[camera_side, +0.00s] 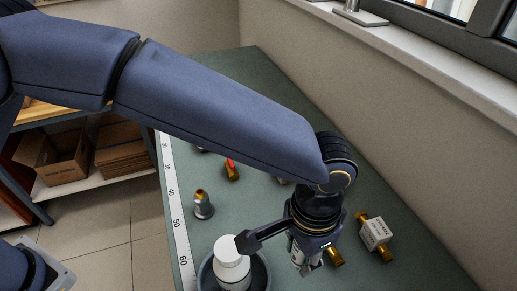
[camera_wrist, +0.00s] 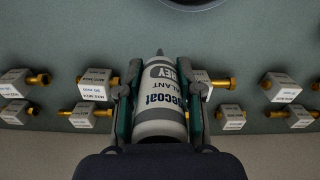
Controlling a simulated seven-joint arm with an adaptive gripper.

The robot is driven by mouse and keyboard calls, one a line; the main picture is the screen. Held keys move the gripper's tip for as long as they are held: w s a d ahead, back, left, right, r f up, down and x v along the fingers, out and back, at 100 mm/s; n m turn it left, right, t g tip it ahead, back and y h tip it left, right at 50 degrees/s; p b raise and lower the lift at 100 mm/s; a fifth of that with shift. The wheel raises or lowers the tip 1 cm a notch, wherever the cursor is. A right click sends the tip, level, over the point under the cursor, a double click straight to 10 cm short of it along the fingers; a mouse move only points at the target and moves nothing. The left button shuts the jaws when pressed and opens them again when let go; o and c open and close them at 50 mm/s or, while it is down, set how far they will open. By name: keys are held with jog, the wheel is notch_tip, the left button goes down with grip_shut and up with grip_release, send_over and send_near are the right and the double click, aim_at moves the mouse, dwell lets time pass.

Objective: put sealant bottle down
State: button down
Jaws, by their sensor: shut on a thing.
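My gripper (camera_side: 305,266) is shut on the sealant bottle. In the wrist view, the sealant bottle (camera_wrist: 160,110) is a pale grey-white bottle with dark lettering and a narrow nozzle pointing toward the top of the picture. The two gripper fingers clasp its sides, and it also shows between them in the wrist view. In the side view, my gripper is low over the green bench (camera_side: 230,80) at the lower right; the bottle is mostly hidden there, and I cannot tell whether its base touches the bench.
A white-capped container (camera_side: 232,262) stands in a dark round bowl (camera_side: 262,273) left of my gripper. A white block with brass ends (camera_side: 376,235) lies to the right. Several similar blocks (camera_wrist: 98,84) flank the bottle in the wrist view. A grey fitting (camera_side: 203,205) stands near the ruler edge.

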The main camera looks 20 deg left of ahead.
jog(key=w+a+r+n, duration=0.1)
jog(key=a+r+n, duration=0.2)
jog(key=a, duration=1.6)
jog(key=w+a+r+n, duration=0.1)
jog(key=a+r+n, duration=0.15)
jog(key=a, duration=1.65)
jog(key=shift+n, duration=0.35)
jog(key=w+f, duration=0.3)
jog(key=w, duration=0.1)
jog(key=w+f, duration=0.3)
jog(key=w, duration=0.2)
jog(key=w+f, duration=0.4)
jog(key=shift+w+d, duration=0.35)
jog(key=shift+w, duration=0.05)
jog(key=shift+f, duration=1.65)
jog(key=shift+f, duration=0.15)
jog(key=c, duration=0.7)
grip_release()
jog(key=shift+c, duration=0.2)
